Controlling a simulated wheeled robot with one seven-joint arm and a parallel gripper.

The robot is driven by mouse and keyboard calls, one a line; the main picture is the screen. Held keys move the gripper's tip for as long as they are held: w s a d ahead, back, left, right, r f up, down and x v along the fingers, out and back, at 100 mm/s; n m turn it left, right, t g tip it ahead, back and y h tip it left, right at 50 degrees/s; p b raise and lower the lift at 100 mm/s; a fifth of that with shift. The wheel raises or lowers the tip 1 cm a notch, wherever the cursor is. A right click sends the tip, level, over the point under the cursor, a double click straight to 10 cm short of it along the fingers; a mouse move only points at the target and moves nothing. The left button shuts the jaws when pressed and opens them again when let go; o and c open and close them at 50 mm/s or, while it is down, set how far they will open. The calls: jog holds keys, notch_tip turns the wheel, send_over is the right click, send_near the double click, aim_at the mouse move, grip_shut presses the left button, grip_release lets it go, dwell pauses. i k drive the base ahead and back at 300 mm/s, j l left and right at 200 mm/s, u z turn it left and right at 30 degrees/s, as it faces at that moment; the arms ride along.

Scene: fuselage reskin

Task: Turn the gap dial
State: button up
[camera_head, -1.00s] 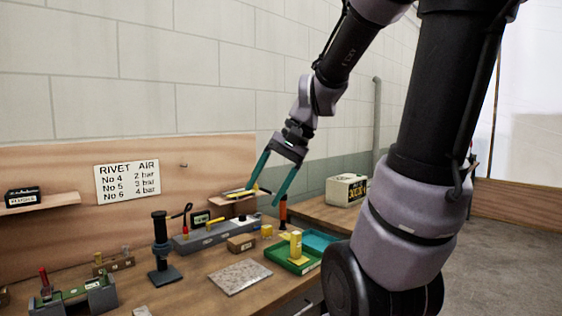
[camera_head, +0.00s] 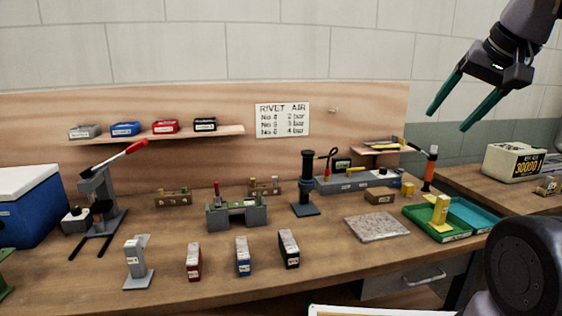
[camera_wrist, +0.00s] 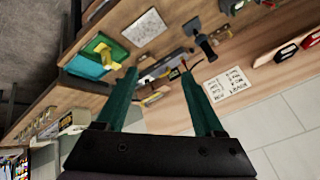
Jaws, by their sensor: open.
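My gripper (camera_head: 448,121) is raised at the upper right, open and empty, in front of the wall and well above the bench. In the wrist view my gripper (camera_wrist: 158,72) also shows two green fingers apart with nothing between them. No part is clearly marked as the gap dial, and labels are too small to read. A long grey device (camera_head: 362,182) at the back of the bench carries a yellow lever and a small knob, with a dark display (camera_head: 343,164) behind it.
A black post tool (camera_head: 307,180), a speckled plate (camera_head: 377,227), a green tray (camera_head: 430,224) and a blue tray (camera_head: 473,214) crowd the right side. Small labelled blocks stand at the front. A lever press (camera_head: 98,200) and a blue cooler (camera_head: 25,208) stand left. A beige meter box (camera_head: 513,163) is right.

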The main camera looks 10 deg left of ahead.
aim_at(76, 212)
jog(key=u, duration=0.95)
jog(key=j+u, duration=0.25)
jog(key=j, duration=0.2)
jog(key=i+j+u, duration=0.1)
jog(key=j+u, duration=0.15)
jog(key=j, duration=0.2)
jog(key=i+j+u, duration=0.2)
jog(key=j, duration=0.9)
